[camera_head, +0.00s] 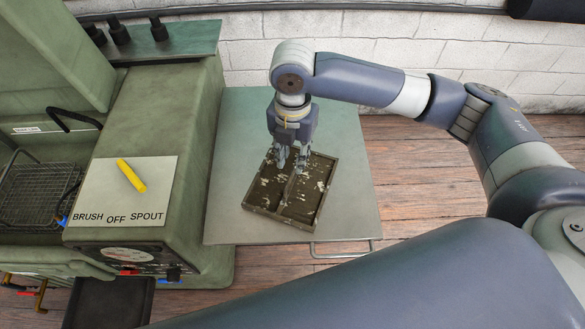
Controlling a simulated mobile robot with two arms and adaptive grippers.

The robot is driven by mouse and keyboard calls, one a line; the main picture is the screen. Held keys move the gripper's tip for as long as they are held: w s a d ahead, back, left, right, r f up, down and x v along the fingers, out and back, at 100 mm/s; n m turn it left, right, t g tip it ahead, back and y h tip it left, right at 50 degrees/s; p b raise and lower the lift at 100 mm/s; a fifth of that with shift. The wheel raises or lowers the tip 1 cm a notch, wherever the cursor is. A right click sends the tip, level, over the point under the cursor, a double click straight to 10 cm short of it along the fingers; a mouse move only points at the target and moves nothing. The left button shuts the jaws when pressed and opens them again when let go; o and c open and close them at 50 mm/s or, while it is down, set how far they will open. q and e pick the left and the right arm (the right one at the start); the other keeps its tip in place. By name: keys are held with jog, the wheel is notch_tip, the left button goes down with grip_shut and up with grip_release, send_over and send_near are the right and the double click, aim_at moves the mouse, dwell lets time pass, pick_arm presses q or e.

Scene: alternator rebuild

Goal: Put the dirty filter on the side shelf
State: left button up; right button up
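The dirty filter (319,187) is a dark rectangular tray-like frame with a raised middle rib and pale flecks of grime. It lies on the grey-green side shelf (345,135), turned a little askew, with bare shelf around it. My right gripper (290,168) points down over the far part of the filter. Its two fingers stand apart, near the middle rib, and look open. Whether the fingertips touch the filter is not clear. The far edge of the filter is partly hidden by the gripper. My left gripper is not in view.
A green washer cabinet (165,110) stands left of the shelf, with a yellow knob (131,175) on a BRUSH/OFF/SPOUT plate. A wire basket (38,195) sits at far left. A metal rail (340,250) runs along the shelf's near edge. A white block wall (390,30) stands behind.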

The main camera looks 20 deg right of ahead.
aim_at(293, 173)
jog(key=shift+r, duration=2.25)
jog(key=shift+s+f, duration=0.1)
